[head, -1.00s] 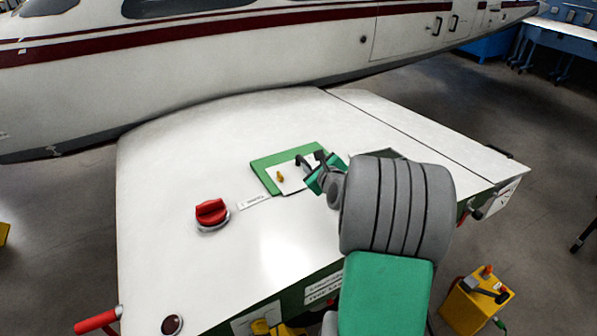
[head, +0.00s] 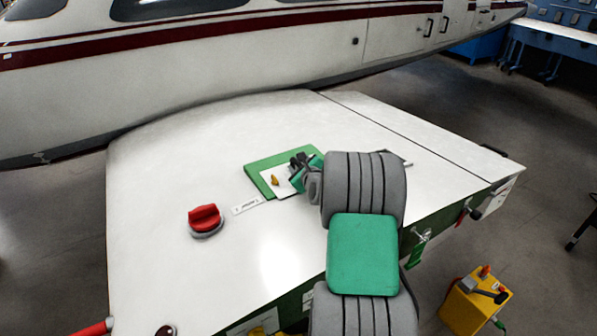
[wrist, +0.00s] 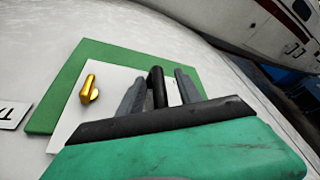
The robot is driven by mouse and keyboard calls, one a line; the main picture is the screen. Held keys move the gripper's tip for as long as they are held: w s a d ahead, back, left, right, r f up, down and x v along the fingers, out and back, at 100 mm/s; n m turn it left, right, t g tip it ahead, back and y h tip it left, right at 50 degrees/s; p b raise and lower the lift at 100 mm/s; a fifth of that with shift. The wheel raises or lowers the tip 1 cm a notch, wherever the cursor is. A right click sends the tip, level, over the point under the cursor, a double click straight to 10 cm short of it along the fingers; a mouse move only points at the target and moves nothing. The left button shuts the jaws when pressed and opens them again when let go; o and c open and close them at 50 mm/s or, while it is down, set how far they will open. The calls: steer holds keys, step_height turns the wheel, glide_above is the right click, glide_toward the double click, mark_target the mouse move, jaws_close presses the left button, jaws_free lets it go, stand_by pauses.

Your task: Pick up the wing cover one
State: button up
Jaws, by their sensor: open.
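The wing cover is a white panel (head: 266,184) in a green frame (head: 258,168) on the white wing top. It carries a small yellow latch (head: 275,180) and a black upright handle. In the wrist view the white panel (wrist: 72,128) lies below and ahead of my gripper, with the yellow latch (wrist: 90,90) to the left. My gripper (head: 299,160) is open, low over the panel's right part. In the wrist view its grey fingers (wrist: 158,80) stand on either side of the black handle (wrist: 157,88). Contact cannot be told. My wrist hides the near right of the panel.
A red knob (head: 204,217) and a white label (head: 246,206) are left of the panel on the wing. The aircraft fuselage (head: 250,65) runs behind. A yellow box (head: 468,305) stands on the floor at lower right.

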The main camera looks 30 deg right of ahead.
jaws_close()
stand_by(0.3)
stand_by(1.1)
